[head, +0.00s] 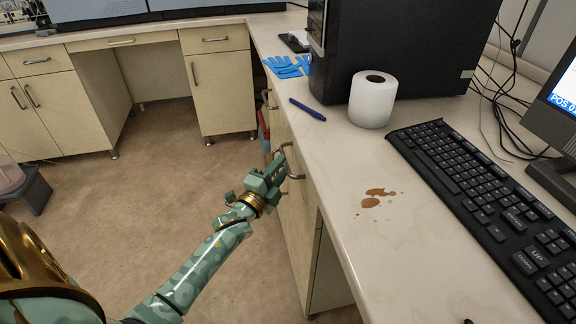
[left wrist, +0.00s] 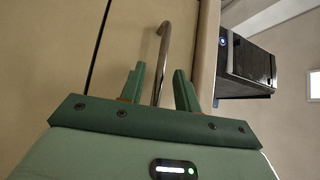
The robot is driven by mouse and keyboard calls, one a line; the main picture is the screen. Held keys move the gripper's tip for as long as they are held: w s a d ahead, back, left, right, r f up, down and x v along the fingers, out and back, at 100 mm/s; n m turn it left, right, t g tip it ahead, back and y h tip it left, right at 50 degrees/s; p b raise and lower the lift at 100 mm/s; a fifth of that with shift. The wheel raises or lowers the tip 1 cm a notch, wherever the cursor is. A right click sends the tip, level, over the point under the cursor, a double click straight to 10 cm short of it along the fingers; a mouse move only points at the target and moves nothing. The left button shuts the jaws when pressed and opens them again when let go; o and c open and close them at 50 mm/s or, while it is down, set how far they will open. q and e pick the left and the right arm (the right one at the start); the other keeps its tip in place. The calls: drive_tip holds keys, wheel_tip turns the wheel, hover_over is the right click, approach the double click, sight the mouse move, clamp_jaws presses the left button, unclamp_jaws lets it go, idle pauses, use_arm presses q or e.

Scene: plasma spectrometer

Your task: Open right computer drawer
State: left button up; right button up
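The right-hand counter has pale wooden cabinet fronts (head: 304,217) below it, with curved metal handles on them. The drawer front looks flush with the cabinet, though my gripper hides part of it. My left gripper (head: 277,171) is at these handles, beside the counter edge. In the left wrist view, a metal handle (left wrist: 162,50) runs between the two green fingers of my left gripper (left wrist: 160,88). The fingers are apart, with a gap visible on each side of the bar. My right gripper is in neither view.
On the counter (head: 350,235) are a black computer case (head: 420,45), a paper roll (head: 373,99), a blue pen (head: 307,109), blue gloves (head: 284,66), a keyboard (head: 480,190) and brown spill spots (head: 376,197).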

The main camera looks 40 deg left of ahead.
sight(286, 162)
use_arm(q)
drive_tip(key=shift+w+a+b, duration=0.1)
drive_tip(key=shift+w+b, duration=0.2)
drive_tip(key=shift+w, duration=0.9)
drive_tip(key=shift+w+r, duration=0.1)
drive_tip(key=shift+w, duration=0.15)
drive_tip(key=shift+w+r, duration=0.1)
clamp_jaws()
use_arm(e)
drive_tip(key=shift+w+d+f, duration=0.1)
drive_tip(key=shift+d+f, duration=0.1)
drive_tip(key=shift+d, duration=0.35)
